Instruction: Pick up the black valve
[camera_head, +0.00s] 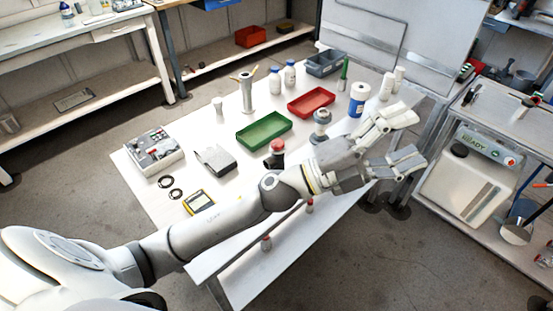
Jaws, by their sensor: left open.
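My left gripper (420,140) is open and empty, its two fingers spread and pointing right. It is past the table's right side, towards the white machine (453,183) with a green "READY" label. A small black round part (459,150) sits on that machine, a short way right of the fingertips and apart from them in the picture. A black fitting with a red cap (277,147) stands on the white table, behind my left forearm and partly hidden by it. I cannot tell for sure which of these two is the black valve. My right gripper is not in view.
The table (150,193) holds a green tray (264,131), a red tray (311,102), a blue-labelled tub (357,99), white bottles (290,74) and a yellow meter (199,202). A metal-framed panel (400,45) stands behind. Floor shows between the table and the right bench.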

